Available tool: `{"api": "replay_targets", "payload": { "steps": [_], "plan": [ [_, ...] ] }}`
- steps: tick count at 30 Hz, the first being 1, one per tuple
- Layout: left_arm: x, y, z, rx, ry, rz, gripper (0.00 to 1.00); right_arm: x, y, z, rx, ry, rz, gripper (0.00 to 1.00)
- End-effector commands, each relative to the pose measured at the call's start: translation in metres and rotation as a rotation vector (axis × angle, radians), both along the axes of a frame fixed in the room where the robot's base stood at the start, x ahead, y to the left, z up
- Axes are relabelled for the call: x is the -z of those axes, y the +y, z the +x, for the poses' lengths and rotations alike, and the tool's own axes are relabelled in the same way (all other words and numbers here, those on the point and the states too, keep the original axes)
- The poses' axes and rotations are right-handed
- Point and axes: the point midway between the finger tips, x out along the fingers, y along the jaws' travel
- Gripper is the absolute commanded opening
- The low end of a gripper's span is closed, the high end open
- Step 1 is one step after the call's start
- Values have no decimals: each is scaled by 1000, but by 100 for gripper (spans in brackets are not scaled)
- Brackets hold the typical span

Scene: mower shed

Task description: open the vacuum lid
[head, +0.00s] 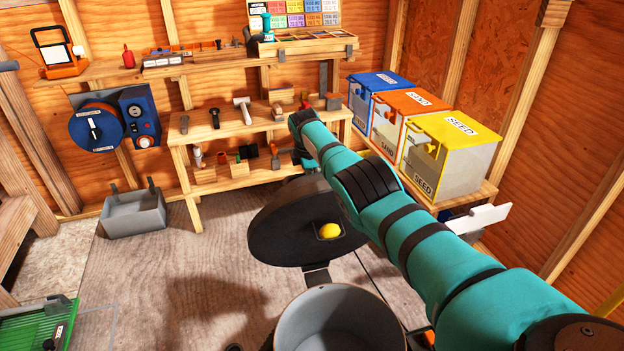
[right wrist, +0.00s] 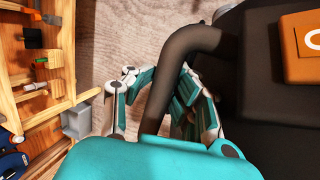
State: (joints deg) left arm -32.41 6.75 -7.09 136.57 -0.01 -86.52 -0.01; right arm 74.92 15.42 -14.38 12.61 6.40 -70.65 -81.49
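The vacuum's grey drum (head: 340,318) stands at the bottom of the head view, its top uncovered. Its round black lid (head: 280,225) is swung up and back on a hinge bracket, underside facing me, with a yellow piece (head: 330,231) in the middle. My right arm reaches over the lid's right side; its gripper is hidden behind the lid in the head view. In the right wrist view my right gripper (right wrist: 170,78) has its fingers curled in on both sides of the lid's dark curved handle (right wrist: 190,45). Contact is partly hidden. My left gripper is not in view.
A workbench (head: 225,130) with tools stands behind the lid. A grey bin (head: 133,212) lies on the floor at left. The floor left of the drum is mostly clear.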

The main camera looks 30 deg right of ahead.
Motion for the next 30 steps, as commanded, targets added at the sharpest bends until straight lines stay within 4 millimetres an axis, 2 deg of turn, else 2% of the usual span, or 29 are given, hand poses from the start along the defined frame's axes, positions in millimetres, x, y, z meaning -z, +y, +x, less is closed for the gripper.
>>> {"api": "replay_targets", "payload": {
  "steps": [1,5,6,14,20,26,30],
  "plan": [
    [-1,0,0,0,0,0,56,-7,0,4,-2,-13,-4,22],
    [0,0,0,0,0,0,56,-5,0,3,-1,-10,-2,39],
    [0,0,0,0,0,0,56,-5,0,2,-1,-8,-2,40],
    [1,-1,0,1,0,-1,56,-2,1,1,0,-2,0,40],
    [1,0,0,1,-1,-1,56,-8,2,0,1,-4,0,40],
    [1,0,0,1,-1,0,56,-22,6,-5,-1,-3,0,40],
    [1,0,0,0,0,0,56,-44,11,-10,-1,-5,-1,40]
  ]
}}
